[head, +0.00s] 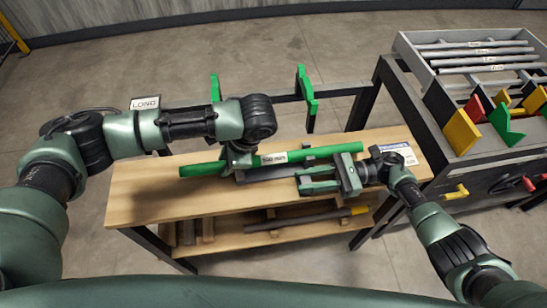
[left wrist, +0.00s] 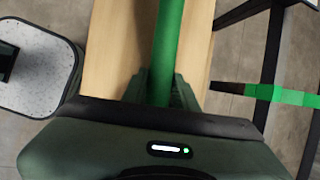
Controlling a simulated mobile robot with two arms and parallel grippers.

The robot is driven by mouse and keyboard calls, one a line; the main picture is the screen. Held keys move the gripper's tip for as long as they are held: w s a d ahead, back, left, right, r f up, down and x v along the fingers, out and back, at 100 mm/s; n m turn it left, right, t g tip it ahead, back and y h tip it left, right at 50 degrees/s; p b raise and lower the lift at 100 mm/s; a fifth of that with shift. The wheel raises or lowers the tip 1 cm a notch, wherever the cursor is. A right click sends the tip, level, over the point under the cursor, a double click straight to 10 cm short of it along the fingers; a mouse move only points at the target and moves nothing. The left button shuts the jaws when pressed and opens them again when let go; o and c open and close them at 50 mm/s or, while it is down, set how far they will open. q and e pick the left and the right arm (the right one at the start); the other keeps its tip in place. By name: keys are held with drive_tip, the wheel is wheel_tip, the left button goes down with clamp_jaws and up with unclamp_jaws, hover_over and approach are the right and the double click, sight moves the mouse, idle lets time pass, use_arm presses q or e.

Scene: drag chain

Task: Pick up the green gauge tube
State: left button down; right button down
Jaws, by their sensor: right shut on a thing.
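The green gauge tube (head: 325,151) lies lengthwise above the wooden bench top and carries a white label. It also runs up the left wrist view (left wrist: 168,45). My left gripper (head: 236,160) is over the tube, left of its label, pointing down. In the left wrist view its fingers (left wrist: 160,92) stand on either side of the tube, with little room; the tips are partly hidden. My right gripper (head: 306,181) is low over the bench, below the tube's right part. It is shut on the end of a grey bar (head: 262,173) that lies along and just below the tube.
The wooden bench (head: 145,205) has a lower shelf with a grey, yellow-ended rod (head: 305,219). Green brackets (head: 305,88) stand behind it. At right, a rack (head: 405,48) holds grey tubes and coloured blocks. A sign reading LONG (head: 145,103) is behind my left arm.

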drive_tip(key=c, duration=1.1)
unclamp_jaws()
use_arm(q)
wheel_tip(320, 180, up, 10)
use_arm(e)
drive_tip(key=shift+o, duration=0.2)
drive_tip(key=v, duration=0.7)
drive_tip(key=shift+w+d, duration=0.1)
drive_tip(key=shift+d, duration=0.15)
use_arm(q)
drive_tip(key=shift+d, duration=0.15)
use_arm(e)
drive_tip(key=shift+d, duration=0.1)
